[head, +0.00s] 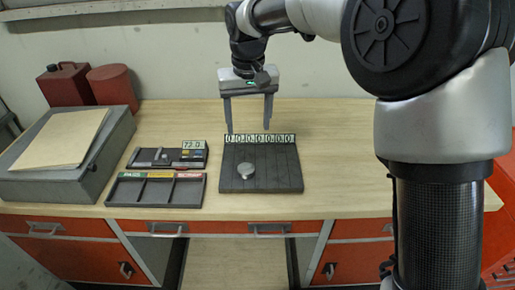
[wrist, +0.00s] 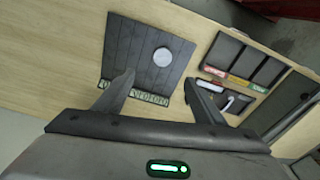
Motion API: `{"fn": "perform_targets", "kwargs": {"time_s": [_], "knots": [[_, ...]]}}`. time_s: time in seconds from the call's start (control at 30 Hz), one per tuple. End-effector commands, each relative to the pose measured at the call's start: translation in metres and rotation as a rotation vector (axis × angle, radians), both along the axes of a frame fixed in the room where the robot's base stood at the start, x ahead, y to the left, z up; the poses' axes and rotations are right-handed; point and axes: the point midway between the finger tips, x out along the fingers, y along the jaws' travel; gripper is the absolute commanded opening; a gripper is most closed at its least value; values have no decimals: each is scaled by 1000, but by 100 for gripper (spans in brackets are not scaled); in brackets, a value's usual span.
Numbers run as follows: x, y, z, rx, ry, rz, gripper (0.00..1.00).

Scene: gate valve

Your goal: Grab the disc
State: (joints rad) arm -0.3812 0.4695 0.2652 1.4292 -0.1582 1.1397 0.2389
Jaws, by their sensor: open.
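The disc (head: 246,170) is a small, round, light grey piece lying on a dark grooved board (head: 278,176) on the workbench. In the wrist view the disc (wrist: 162,57) lies on the same board (wrist: 130,40), beyond my fingertips. My gripper (head: 248,131) is open and empty, fingers pointing down. It is above and behind the disc, near the board's back edge with its row of number tiles (head: 260,138). In the wrist view my gripper (wrist: 160,78) has its two fingers spread wide, apart from the disc.
Left of the board are a tray with coloured labels (head: 155,190) and a device with a small display (head: 168,155). A grey box (head: 65,155) with a tan sheet stands at the far left. Red containers (head: 90,86) stand behind it. The bench right of the board is clear.

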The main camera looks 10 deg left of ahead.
Motion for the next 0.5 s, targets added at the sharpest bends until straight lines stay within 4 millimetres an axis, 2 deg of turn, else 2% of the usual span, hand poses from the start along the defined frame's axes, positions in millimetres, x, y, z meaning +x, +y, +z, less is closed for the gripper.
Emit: {"fn": "perform_targets", "kwargs": {"time_s": [0.17, 0.5], "knots": [[3, 5, -28, -1, 8, 2, 64], [11, 9, -99, 0, 8, 2, 64]]}}
